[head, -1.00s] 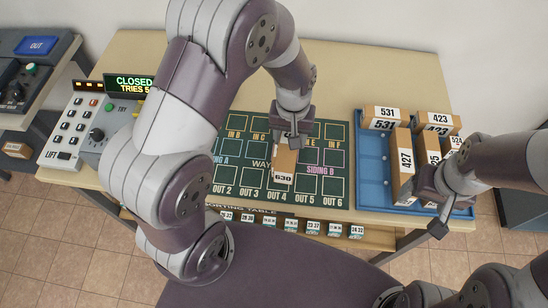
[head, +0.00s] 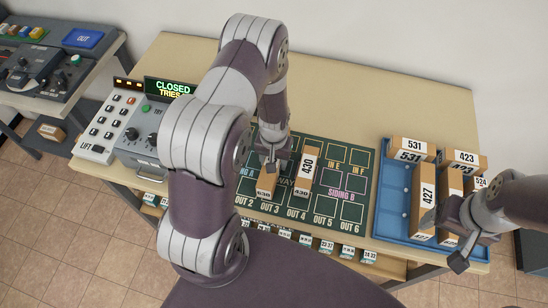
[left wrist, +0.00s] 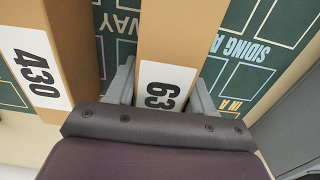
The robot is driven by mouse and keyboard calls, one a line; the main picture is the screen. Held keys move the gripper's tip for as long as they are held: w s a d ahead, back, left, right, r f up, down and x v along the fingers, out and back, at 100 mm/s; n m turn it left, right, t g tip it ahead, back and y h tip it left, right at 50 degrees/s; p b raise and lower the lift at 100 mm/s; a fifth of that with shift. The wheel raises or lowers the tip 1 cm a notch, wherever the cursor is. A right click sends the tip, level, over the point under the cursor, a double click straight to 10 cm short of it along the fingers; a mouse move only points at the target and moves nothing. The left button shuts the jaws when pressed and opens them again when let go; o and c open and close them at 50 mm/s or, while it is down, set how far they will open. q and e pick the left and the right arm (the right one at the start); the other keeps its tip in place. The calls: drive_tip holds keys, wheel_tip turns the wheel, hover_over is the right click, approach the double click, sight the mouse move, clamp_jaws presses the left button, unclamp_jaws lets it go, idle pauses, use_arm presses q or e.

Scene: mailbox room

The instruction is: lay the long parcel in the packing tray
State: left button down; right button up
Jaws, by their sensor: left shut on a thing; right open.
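My left gripper (head: 272,165) is shut on a brown parcel labelled 630 (head: 265,188), at the sorting mat (head: 325,207) near OUT 2 and OUT 3. The held parcel also shows in the left wrist view (left wrist: 180,30); whether it touches the mat is unclear. A long brown parcel labelled 430 (head: 307,170) lies on the mat just right of it, apart. The blue tray (head: 392,205) at the right holds several parcels, among them a long one labelled 427 (head: 424,200). My right gripper (head: 455,232) is open over the tray's near right part, partly hiding parcels there.
In the tray, parcels 531 (head: 411,149) and 423 (head: 465,158) stand at the back. A control panel (head: 135,130) with a CLOSED display is on the table's left. The table behind the mat is clear. The tray's left strip is bare.

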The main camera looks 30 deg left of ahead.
use_arm(q)
drive_tip(key=shift+s+f, duration=0.1)
drive_tip(key=shift+f, duration=0.05)
drive_tip(key=shift+c, duration=2.1)
unclamp_jaws()
